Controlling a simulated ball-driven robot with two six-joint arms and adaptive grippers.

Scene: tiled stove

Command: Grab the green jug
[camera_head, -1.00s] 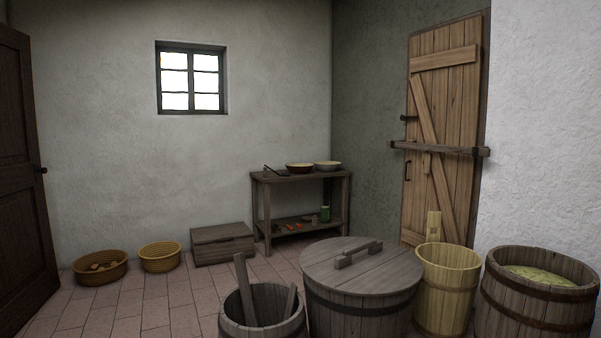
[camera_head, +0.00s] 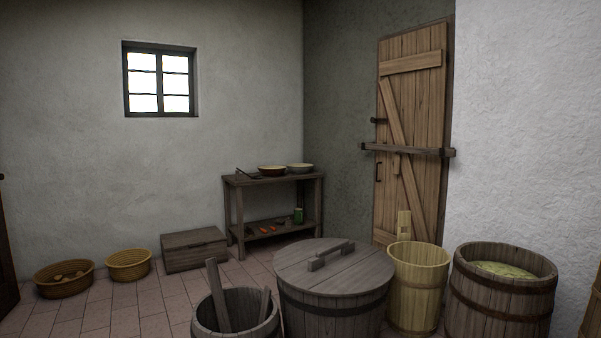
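A small green jug (camera_head: 298,215) stands upright on the lower shelf of a wooden side table (camera_head: 272,181) against the back wall, near the shelf's right end. Small orange and dark items lie to its left on the same shelf. Neither of my grippers shows in the head view. Nothing touches the jug except the shelf and perhaps its close neighbours, which are too small to tell.
A lidded wooden tub (camera_head: 335,290), an open tub with paddles (camera_head: 238,318), a pale bucket (camera_head: 417,285) and a filled barrel (camera_head: 500,300) stand in front. A chest (camera_head: 194,250) and two baskets (camera_head: 128,264) line the wall. Tiled floor (camera_head: 150,300) is clear at left.

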